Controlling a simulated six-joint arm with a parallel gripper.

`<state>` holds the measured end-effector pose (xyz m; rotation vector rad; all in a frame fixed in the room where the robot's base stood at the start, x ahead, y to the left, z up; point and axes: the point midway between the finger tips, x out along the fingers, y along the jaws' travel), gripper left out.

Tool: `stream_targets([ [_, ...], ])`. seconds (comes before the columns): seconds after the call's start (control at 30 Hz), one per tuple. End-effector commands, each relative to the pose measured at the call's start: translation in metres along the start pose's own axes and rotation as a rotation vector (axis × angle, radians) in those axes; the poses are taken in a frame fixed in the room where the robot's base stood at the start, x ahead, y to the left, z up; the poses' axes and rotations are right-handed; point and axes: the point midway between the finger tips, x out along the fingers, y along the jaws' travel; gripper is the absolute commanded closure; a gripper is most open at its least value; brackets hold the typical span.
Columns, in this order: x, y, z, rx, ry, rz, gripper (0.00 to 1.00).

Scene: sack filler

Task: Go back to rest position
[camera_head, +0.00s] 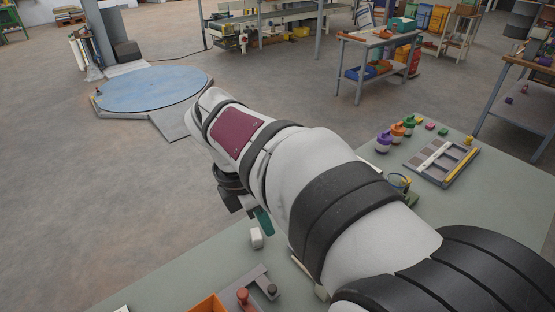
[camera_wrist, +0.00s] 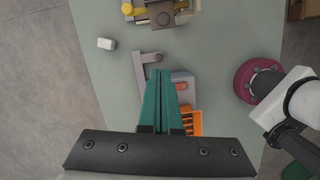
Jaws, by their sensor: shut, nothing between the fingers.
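My gripper (camera_wrist: 161,80) shows in the wrist view with its two teal fingers closed together and nothing between them. It points down over the grey-green table (camera_wrist: 105,35), above a grey fixture and an orange tray. In the head view my arm stretches across the table, and a teal fingertip of my gripper (camera_head: 263,221) shows below it, near the table's far left edge. The rest of the gripper is mostly hidden behind the arm there.
An orange tray (camera_head: 208,307) and grey bracket (camera_head: 255,284) lie at the front. Several colored jars (camera_head: 397,131) and a sectioned tray (camera_head: 425,164) stand right of my arm.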

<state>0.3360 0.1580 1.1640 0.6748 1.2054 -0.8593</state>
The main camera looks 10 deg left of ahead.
Motion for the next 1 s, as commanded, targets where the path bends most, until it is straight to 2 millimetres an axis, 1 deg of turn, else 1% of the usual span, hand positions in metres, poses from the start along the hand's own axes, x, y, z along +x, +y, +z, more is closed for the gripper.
stream_targets([
  [0.07,-0.003,-0.015,0.008,0.131,0.020,-0.010,1.00],
  [0.13,0.000,-0.051,0.022,0.448,0.067,-0.042,1.00],
  [0.17,0.003,-0.072,0.027,0.633,0.091,-0.063,1.00],
  [0.2,0.008,-0.101,0.030,0.903,0.124,-0.100,1.00],
  [0.23,0.012,-0.122,0.030,1.108,0.146,-0.132,1.00],
  [0.27,0.016,-0.142,0.029,1.308,0.165,-0.165,1.00],
  [0.3,0.022,-0.166,0.024,1.565,0.187,-0.214,1.00],
  [0.4,0.037,-0.211,0.006,2.099,0.218,-0.338,1.00],
  [0.5,0.048,-0.234,-0.010,2.432,0.225,-0.435,1.00],
  [0.6,0.053,-0.241,-0.017,2.564,0.225,-0.478,1.00],
  [1.0,0.053,-0.242,-0.017,2.569,0.224,-0.480,1.00],
])
